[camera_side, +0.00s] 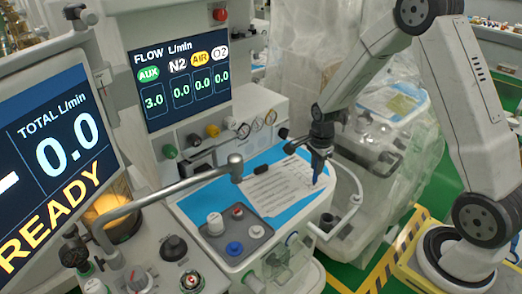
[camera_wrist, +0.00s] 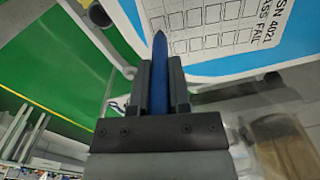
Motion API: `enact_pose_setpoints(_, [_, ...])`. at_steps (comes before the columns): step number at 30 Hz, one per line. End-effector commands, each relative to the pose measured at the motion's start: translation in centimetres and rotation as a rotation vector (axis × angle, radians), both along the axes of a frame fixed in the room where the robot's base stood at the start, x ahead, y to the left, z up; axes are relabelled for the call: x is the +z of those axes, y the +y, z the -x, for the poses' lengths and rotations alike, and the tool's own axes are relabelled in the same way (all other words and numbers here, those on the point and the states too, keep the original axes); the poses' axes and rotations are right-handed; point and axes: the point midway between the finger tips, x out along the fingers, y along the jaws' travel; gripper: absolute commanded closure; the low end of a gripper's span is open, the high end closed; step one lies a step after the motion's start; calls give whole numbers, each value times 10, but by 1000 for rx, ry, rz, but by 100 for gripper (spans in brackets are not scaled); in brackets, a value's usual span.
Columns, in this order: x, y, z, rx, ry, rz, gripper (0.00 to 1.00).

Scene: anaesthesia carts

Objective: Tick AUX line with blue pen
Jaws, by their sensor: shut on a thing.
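My gripper (camera_side: 321,148) is shut on a blue pen (camera_side: 317,174), which points down at the right end of the cart top. In the wrist view the pen (camera_wrist: 159,88) lies between the two dark fingers, its tip pointing at the sheet. The white checklist sheet (camera_side: 275,187) lies on a blue surface. The sheet (camera_wrist: 249,37) shows rows of boxes and the print "SN 4021" and "PASS FAIL". The AUX line cannot be made out. I cannot tell whether the tip touches the paper.
A grey tray with knobs (camera_side: 232,238) stands left of the sheet. A metal bent arm (camera_side: 165,192) reaches across the front. The flow screen (camera_side: 180,75) reads AUX 3.0, the others 0.0. A white rail (camera_side: 352,190) curves at right.

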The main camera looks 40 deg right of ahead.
Motion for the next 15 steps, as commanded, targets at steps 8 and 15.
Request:
enact_pose_setpoints(8, [14,0,0,0,-2,1,100])
enact_pose_setpoints(15, [28,0,0,0,-2,1,100])
